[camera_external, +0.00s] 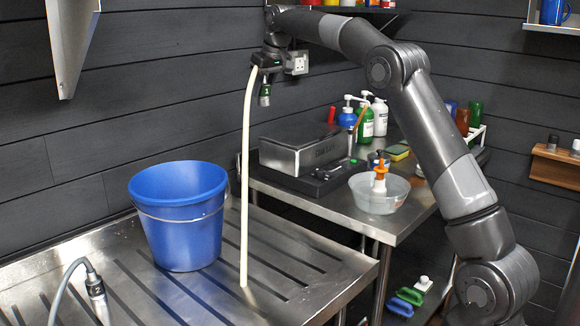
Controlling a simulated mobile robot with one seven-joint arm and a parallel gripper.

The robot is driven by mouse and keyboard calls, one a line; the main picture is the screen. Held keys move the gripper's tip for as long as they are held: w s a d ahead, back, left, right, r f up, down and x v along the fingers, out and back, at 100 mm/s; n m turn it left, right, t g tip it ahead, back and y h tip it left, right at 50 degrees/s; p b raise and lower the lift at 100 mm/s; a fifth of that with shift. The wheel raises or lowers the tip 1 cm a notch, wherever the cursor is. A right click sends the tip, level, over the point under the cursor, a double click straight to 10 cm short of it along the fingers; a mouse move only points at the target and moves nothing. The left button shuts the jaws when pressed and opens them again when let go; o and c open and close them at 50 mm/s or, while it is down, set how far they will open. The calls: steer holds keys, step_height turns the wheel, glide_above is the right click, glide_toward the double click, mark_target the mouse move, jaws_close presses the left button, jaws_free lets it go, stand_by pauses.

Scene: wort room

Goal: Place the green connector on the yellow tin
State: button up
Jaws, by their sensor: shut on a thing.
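My gripper (265,72) is high above the left end of the steel side table, in front of the dark wall. It is shut on a small dark and metallic piece with a green band, which looks like the green connector (265,91) and hangs below the fingers. A long cream hose (246,180) runs down from beside the gripper to the slatted drain table. I cannot make out a yellow tin for certain.
A blue bucket (180,215) stands on the slatted drain table (265,250). A grey hose with a metal end (95,285) is at lower left.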

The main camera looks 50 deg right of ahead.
steer(key=s+d+m+g+h, duration=0.1)
steer(key=s+d+m, duration=0.3)
steer(key=s+d, duration=0.9)
steer(key=s+d+m+h, duration=0.2)
steer(key=s+d+m, duration=0.2)
steer(key=s+d, duration=0.9)
steer(key=s+d+m+g+h, duration=0.1)
steer(key=s+d+m, duration=0.2)
steer(key=s+d, duration=0.7)
steer(key=s+d+m+g, duration=0.1)
steer(key=s+d+m, duration=0.35)
steer(key=s, duration=0.85)
steer(key=shift+n, duration=0.55)
steer(key=w+f, duration=0.5)
steer(key=f, duration=0.1)
steer(key=w+f, duration=0.6)
steer(key=shift+w+d, duration=0.1)
steer(key=shift+f, duration=2.05)
steer(key=shift+f, duration=0.1)
